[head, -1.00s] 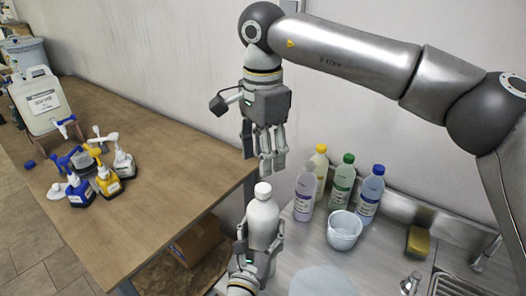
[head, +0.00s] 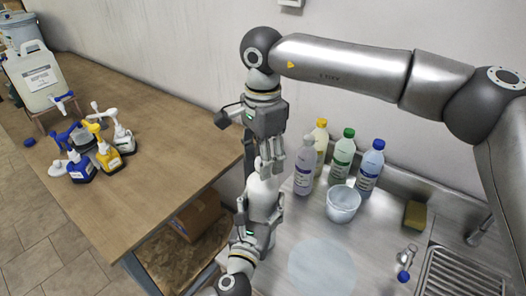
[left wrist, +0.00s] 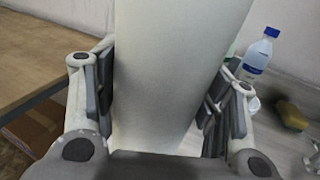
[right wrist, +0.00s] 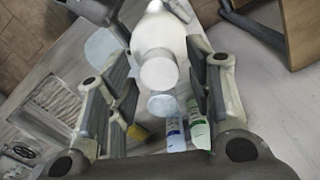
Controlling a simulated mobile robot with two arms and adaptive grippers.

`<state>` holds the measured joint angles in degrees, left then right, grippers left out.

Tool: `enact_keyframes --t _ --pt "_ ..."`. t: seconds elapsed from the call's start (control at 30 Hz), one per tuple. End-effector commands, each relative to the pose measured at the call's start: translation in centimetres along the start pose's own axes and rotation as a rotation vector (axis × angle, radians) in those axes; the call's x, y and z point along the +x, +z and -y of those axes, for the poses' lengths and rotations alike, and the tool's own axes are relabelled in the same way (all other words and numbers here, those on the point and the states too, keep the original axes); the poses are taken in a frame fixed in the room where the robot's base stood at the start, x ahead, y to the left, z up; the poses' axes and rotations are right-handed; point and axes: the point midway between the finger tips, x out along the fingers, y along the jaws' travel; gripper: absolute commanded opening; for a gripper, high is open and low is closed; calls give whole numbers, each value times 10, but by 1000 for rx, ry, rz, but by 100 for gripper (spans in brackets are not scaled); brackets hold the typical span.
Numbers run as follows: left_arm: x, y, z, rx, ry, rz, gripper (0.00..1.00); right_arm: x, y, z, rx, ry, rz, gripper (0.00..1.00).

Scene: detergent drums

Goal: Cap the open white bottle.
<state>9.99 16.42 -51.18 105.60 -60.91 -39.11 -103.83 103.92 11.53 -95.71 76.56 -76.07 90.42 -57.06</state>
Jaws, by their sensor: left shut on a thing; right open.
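The white bottle (head: 262,193) stands upright in my left gripper (head: 260,208), whose fingers are shut on its body. It fills the middle of the left wrist view (left wrist: 172,75). My right gripper (head: 270,160) is open, pointing down at the bottle's top. In the right wrist view the bottle (right wrist: 158,32) lies between the spread fingers, with a white, flat-ended cap (right wrist: 158,73) at its top. I cannot tell whether the cap is seated or only resting there. The fingers show gaps on both sides of it. In the head view they partly hide the top.
Bottles with purple (head: 304,168), green (head: 341,160) and blue (head: 369,170) liquid stand by the wall behind a clear cup (head: 343,205). A sponge (head: 414,214) and a sink (head: 460,275) are right. Several pump bottles stand on the wooden table (head: 165,165) at left.

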Motion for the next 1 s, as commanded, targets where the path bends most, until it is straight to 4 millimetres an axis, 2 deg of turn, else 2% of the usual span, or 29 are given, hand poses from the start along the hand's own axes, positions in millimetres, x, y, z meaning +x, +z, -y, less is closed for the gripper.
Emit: enact_keyframes --t 0.1,0.47,0.67,1.0 --pt "0 1 0 1 0 2 0 0 0 0 0 0 0 45" --pt "0 1 0 1 0 2 0 -1 0 0 1 0 0 0" --pt "0 1 0 1 0 2 0 0 0 0 71 0 0 0" --pt "0 1 0 1 0 2 0 0 0 0 653 -2 1 0"
